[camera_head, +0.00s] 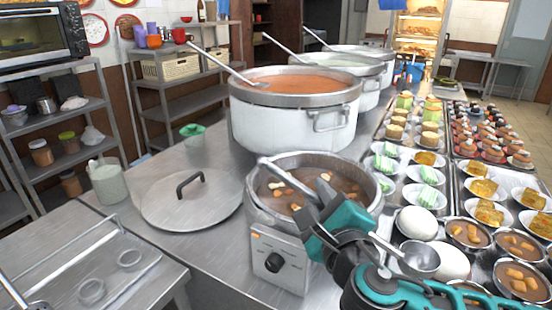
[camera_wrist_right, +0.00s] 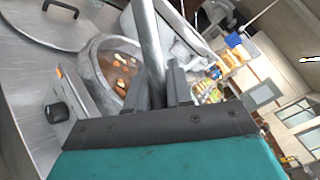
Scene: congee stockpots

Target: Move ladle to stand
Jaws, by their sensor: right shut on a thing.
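My right gripper (camera_head: 322,212) is shut on the metal ladle (camera_head: 284,176), in front of the soup pot (camera_head: 276,208). The handle slants from above the pot's left rim down through the fingers. The ladle's bowl (camera_head: 420,262) hangs at lower right, beside the white eggs. In the wrist view, the handle (camera_wrist_right: 150,45) stands between the dark fingers (camera_wrist_right: 166,90). No stand is plainly identifiable; a metal rack or tray (camera_head: 100,252) lies at left, its use unclear. My left gripper is out of view.
A round lid (camera_head: 191,200) lies on the steel counter left of the pot. Plates and bowls of food crowd the right side. A white-green container (camera_head: 107,183) stands at left.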

